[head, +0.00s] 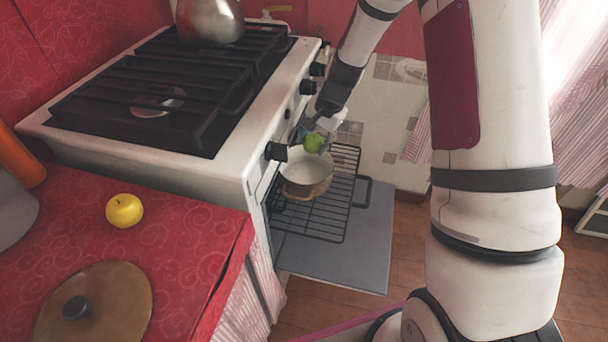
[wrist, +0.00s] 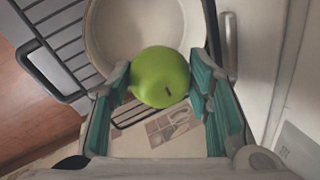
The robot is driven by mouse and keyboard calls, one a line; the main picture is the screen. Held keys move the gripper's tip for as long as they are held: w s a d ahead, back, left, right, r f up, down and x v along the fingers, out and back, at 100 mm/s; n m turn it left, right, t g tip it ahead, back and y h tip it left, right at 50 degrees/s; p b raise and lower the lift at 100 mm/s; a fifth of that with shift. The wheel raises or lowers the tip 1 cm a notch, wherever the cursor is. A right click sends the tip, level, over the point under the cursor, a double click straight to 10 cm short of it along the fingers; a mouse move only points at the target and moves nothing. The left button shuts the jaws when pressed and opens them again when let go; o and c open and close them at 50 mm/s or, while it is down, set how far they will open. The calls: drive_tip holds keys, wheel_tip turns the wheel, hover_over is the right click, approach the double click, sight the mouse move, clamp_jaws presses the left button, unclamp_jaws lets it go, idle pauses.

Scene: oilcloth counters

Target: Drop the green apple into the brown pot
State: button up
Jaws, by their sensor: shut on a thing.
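The green apple (head: 313,142) is held between the fingers of my gripper (head: 318,135). In the wrist view the apple (wrist: 160,77) sits between the two teal-padded fingertips of my gripper (wrist: 163,80). The brown pot (head: 306,188) stands on a wire rack in front of the stove, its pale inside facing up. In the head view the apple is just above the pot's far rim. In the wrist view the pot (wrist: 92,38) is behind the apple, which overlaps its near rim. The pot's inside looks empty where it shows.
The rack (head: 330,225) lies over the lowered oven door (head: 350,262). The stove (head: 225,165) with black grates and a metal kettle (head: 210,20) is close on the left. A yellow apple (head: 124,211) and a brown lid (head: 115,305) lie on the red counter (head: 185,255).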

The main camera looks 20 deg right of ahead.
drive_tip(key=shift+f+b, duration=2.2)
drive_tip(key=shift+f, duration=0.75)
drive_tip(key=o, duration=1.3)
drive_tip(key=shift+c, duration=0.2)
drive_tip(key=shift+r, duration=0.15)
drive_tip(key=v, duration=1.1)
drive_tip(key=shift+d+r, duration=0.15)
drive_tip(key=shift+r, duration=0.2)
drive_tip(key=shift+s, duration=0.1)
